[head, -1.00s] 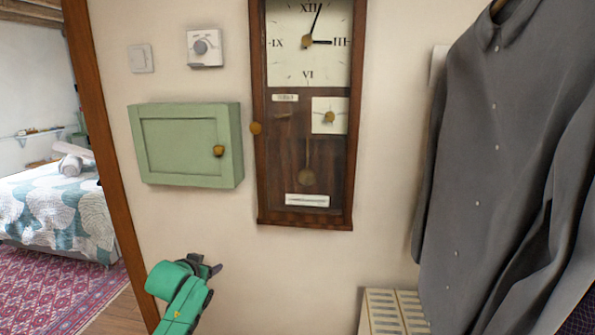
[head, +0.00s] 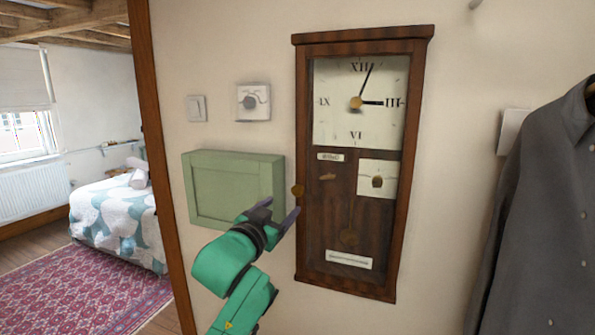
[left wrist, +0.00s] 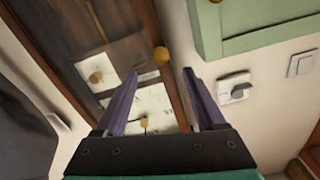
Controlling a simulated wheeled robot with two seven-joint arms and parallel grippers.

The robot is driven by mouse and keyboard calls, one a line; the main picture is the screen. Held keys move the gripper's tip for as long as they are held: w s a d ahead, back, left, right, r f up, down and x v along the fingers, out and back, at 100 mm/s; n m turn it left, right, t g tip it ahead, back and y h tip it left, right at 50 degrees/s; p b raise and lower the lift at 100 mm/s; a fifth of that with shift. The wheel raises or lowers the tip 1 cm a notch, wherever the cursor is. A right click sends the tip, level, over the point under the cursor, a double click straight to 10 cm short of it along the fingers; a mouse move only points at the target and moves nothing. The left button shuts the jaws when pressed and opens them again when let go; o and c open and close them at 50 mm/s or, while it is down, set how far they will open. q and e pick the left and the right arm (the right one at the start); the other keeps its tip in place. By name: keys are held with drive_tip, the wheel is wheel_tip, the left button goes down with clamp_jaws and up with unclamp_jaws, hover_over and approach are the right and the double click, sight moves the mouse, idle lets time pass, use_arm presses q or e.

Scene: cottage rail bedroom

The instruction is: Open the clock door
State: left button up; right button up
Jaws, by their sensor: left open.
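The wall clock (head: 401,200) has a dark wooden case and a glazed door, which looks shut. Its round brass knob (head: 298,191) is on the left edge of the door. My left gripper (head: 281,208) is open and empty, just left of and below the knob. In the left wrist view the clock is upside down, and the knob (left wrist: 161,54) shows ahead of the gap between the open fingers (left wrist: 160,82). I cannot tell the exact distance to it. My right gripper is not in view.
A green wall cabinet (head: 232,187) hangs left of the clock, partly behind my left gripper. A thermostat dial (head: 252,102) and a light switch (head: 197,108) are above it. A grey shirt (head: 545,220) hangs on the right. A wooden door frame (head: 158,150) stands left.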

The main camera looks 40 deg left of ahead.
sight(296, 193)
use_arm(q)
drive_tip(key=p+x, duration=0.3)
drive_tip(key=x, duration=0.8)
drive_tip(key=shift+s, duration=0.15)
drive_tip(key=shift+c, duration=0.7)
clamp_jaws()
